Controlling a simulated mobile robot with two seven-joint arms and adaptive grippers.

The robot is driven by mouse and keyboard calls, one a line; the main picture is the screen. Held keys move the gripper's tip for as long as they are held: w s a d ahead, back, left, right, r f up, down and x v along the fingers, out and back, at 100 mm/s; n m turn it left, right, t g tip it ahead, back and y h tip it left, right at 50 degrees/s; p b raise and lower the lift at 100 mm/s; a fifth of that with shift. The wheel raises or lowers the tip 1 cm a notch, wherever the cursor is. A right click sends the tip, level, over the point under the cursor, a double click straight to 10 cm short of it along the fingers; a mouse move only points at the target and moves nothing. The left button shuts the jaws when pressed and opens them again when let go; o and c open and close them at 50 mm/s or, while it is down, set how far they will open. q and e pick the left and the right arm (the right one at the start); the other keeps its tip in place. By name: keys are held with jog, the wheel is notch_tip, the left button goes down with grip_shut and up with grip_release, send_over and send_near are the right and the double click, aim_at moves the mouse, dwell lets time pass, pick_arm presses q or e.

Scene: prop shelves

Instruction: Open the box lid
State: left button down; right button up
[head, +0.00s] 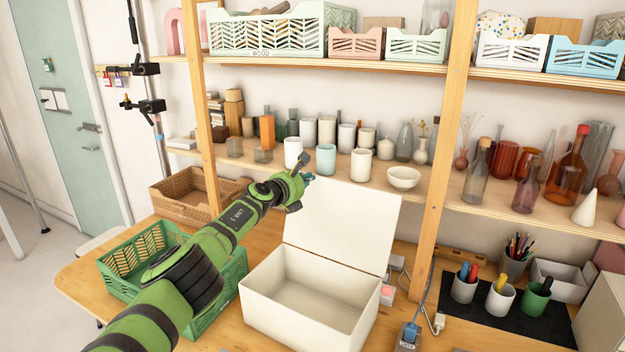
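The white box (303,305) stands on the wooden table in the middle of the head view, and its inside looks empty. Its lid (343,226) is raised and stands nearly upright at the back edge of the box, leaning back a little. My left gripper (306,178) is at the upper left corner of the lid, close to it; I cannot tell whether it touches. The gripper is small and partly hidden by my own wrist, so its fingers do not show clearly. My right gripper is not in view.
A green crate (116,284) stands left of the box, under my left arm. Shelves with cups and a white bowl (404,178) rise behind the lid. A wooden post (437,165), cables and a black mat (510,317) with pen cups are to the right.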

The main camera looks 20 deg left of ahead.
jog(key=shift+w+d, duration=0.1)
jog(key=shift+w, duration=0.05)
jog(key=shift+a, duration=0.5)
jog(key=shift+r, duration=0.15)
